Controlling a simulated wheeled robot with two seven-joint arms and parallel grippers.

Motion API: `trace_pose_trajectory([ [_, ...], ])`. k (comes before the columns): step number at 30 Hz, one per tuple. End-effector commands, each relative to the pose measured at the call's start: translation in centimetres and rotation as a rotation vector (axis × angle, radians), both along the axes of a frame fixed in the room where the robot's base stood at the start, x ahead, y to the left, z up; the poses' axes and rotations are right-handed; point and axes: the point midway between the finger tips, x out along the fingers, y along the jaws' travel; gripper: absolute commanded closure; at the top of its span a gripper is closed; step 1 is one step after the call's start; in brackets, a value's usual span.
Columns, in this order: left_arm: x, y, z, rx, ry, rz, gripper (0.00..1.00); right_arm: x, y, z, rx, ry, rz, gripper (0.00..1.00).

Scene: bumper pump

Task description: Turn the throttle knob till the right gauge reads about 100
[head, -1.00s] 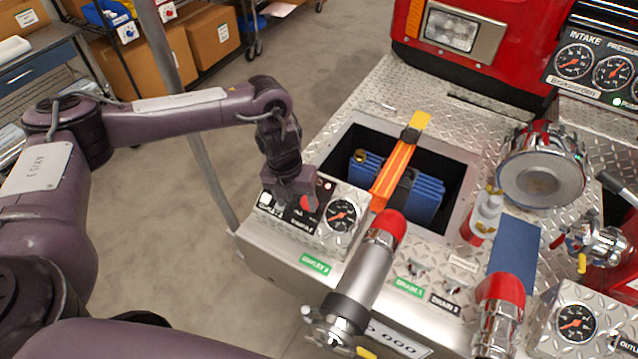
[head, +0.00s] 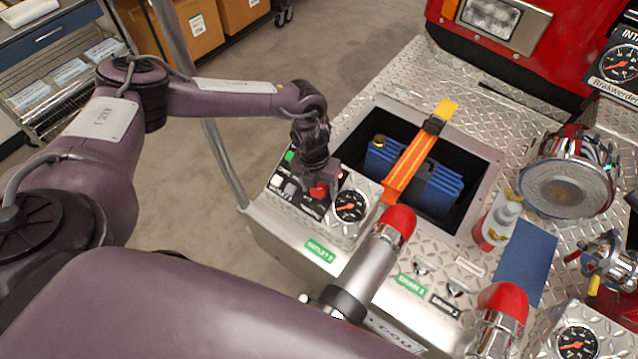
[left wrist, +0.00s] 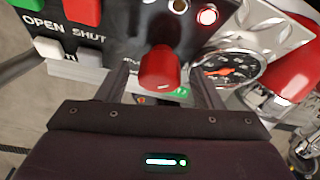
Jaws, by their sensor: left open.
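The red throttle knob (head: 319,190) is on the small control box at the left corner of the metal deck. My left gripper (head: 322,183) is over it, pointing down. In the left wrist view the knob (left wrist: 160,68) sits between the two fingers of my left gripper (left wrist: 163,85), which are open with a gap on each side. The box's gauge (head: 351,205) is just right of the knob; its face also shows in the left wrist view (left wrist: 227,70), partly behind a finger. Its numbers are too small to read. My right gripper is out of view.
Green, red and white buttons (left wrist: 52,48) are beside the knob. A red-capped pipe (head: 398,228) stands close right of the box. An open well (head: 470,160) holds a blue container. Other gauges (head: 622,63) and (head: 577,343) are at the right edge.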

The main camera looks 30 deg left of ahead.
Motion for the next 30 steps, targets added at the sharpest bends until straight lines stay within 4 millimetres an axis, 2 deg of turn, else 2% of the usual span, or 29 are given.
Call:
trace_pose_trajectory([
  [3, 0.0, 0.0, -0.1, 0.000, 0.000, 0.000, 0.40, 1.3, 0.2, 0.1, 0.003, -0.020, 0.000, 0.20],
  [7, 0.0, 0.0, -0.1, 0.000, 0.000, 0.000, 0.41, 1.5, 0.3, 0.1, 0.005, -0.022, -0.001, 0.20],
  [17, 0.0, 0.0, -0.1, 0.000, -0.001, 0.001, 0.84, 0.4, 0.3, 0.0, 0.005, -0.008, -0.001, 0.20],
  [30, 0.0, 0.2, -0.2, -0.055, 0.007, 0.095, 0.84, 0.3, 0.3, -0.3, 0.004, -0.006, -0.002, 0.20],
])
